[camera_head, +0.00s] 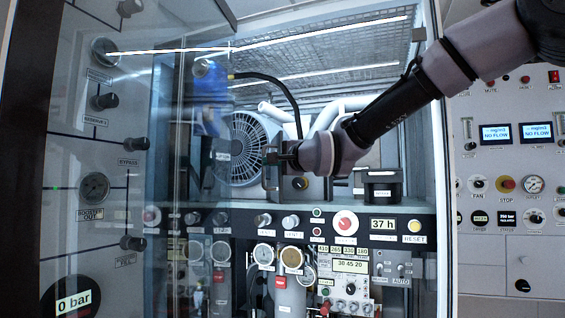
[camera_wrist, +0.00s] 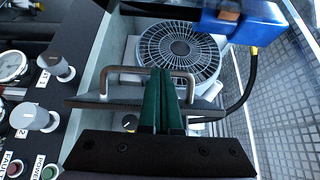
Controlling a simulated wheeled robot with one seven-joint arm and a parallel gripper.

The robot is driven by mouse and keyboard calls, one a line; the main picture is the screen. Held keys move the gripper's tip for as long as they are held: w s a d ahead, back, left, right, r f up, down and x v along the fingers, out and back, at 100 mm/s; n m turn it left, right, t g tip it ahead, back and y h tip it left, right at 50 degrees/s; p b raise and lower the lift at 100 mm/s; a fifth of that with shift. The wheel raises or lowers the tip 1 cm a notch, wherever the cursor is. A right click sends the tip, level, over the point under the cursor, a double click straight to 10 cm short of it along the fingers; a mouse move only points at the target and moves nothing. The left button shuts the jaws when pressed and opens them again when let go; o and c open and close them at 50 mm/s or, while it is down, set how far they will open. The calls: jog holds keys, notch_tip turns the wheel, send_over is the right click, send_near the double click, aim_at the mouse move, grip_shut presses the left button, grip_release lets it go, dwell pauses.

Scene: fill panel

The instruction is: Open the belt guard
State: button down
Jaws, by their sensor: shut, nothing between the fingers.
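My gripper (camera_wrist: 162,75) has two green fingers, shut together with nothing between them. In the wrist view they cross in front of the middle of a grey-brown bar handle (camera_wrist: 122,70). I cannot tell whether they touch it. The handle is fixed to a dark flat plate (camera_wrist: 92,101), which appears to be the belt guard; the fingers hide part of it. In the head view my gripper (camera_head: 274,158) is at the handle (camera_head: 267,178), just right of the round fan grille (camera_head: 243,150). The grille (camera_wrist: 180,50) lies beyond the handle in the wrist view.
A glass pane (camera_head: 120,190) covers the cabinet's left side. Below my gripper is a control panel (camera_head: 380,226) with knobs and gauges. A blue unit (camera_wrist: 245,20) with a black hose (camera_wrist: 250,90) is beyond the handle. A black box (camera_head: 383,186) stands right of the gripper.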

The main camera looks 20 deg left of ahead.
jog(key=a, duration=0.7)
jog(key=shift+s+a, duration=0.3)
jog(key=shift+a, duration=0.05)
jog(key=v, duration=1.1)
jog(key=shift+s, duration=0.1)
